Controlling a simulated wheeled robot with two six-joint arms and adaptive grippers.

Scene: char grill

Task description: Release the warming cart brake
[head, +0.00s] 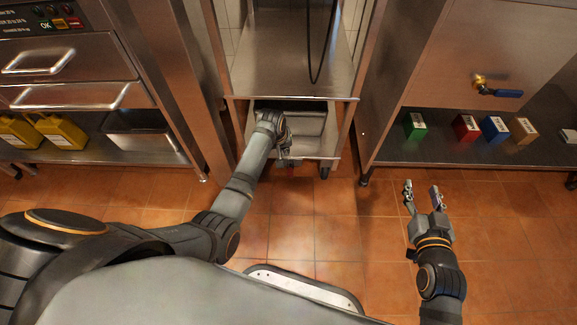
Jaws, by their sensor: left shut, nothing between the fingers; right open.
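The warming cart seems to be the narrow steel unit (275,80) at the top centre, standing between two larger steel units. A dark caster (325,172) shows under its lower right corner. My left gripper (288,158) is shut and empty at the front of the cart's low shelf. A small red part (291,168) shows just below its fingers; it may be the brake, but it is too small to tell. I cannot tell whether the fingers touch it. My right gripper (423,192) is open and empty above the tiled floor, right of the cart.
A steel unit (490,55) with a blue-handled valve (497,92) stands at right, with several coloured boxes on its low shelf (390,155). Drawers (75,65) and yellow jugs (60,132) are at left. A dark cable (325,45) hangs at the cart. The floor (340,220) ahead is clear.

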